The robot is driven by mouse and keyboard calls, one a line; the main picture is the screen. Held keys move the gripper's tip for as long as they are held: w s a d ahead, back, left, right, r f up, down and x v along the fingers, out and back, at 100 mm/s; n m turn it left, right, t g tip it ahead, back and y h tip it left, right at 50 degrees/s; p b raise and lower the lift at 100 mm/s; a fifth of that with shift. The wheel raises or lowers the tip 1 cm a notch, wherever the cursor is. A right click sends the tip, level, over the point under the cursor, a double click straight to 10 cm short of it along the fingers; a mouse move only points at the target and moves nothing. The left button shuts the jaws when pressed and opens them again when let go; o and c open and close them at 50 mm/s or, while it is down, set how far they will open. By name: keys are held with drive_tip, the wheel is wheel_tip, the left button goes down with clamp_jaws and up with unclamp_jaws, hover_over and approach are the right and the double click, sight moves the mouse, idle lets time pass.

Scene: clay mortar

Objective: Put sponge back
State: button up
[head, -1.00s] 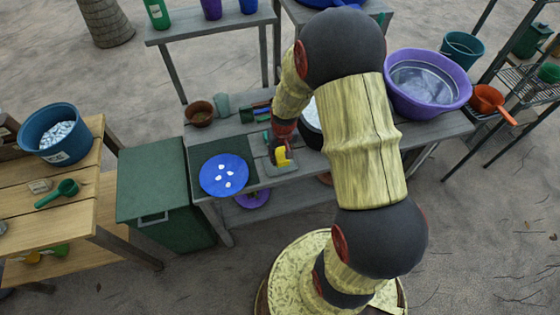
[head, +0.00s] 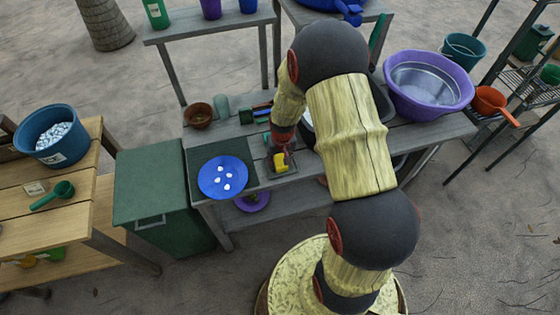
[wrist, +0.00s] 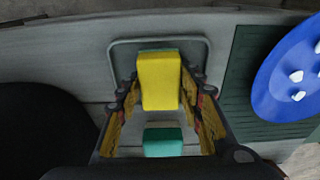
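A yellow sponge (wrist: 158,82) with a green edge sits between the two fingers of my gripper (wrist: 160,90) in the wrist view. The fingers flank it closely; I cannot tell whether they press on it. A second block, teal and whitish (wrist: 163,143), lies nearer the wrist between the fingers. Behind the sponge is a shallow grey tray (wrist: 120,48). In the head view the yellow sponge (head: 281,162) shows at the small tray on the grey bench, and my gripper (head: 284,150) is right at it. My arm hides part of the bench.
A blue plate with white pieces (head: 223,190) lies on a dark green mat (head: 198,158) left of the tray. A brown pot (head: 198,115) stands behind. A purple basin (head: 428,85) is at the right. A green bin (head: 160,190) stands left of the bench.

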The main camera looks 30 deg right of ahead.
drive_tip(key=o, duration=0.4)
drive_tip(key=shift+r, duration=0.15)
wheel_tip(320, 180, up, 12)
drive_tip(key=s+p, duration=0.1)
drive_tip(key=p, duration=0.2)
wheel_tip(320, 180, up, 10)
drive_tip(key=t, duration=0.1)
hover_over(281, 164)
drive_tip(key=a, duration=0.3)
drive_tip(key=s+a+r+n+t, duration=0.1)
drive_tip(key=s+a+r, duration=0.4)
drive_tip(key=s+r, duration=0.4)
drive_tip(key=s+a+r+n+t, duration=0.2)
drive_tip(key=s+a+r, duration=0.3)
drive_tip(key=s+r, duration=0.4)
drive_tip(key=shift+s+a+r, duration=0.25)
drive_tip(key=shift+a+r, duration=0.1)
drive_tip(key=shift+r, duration=0.35)
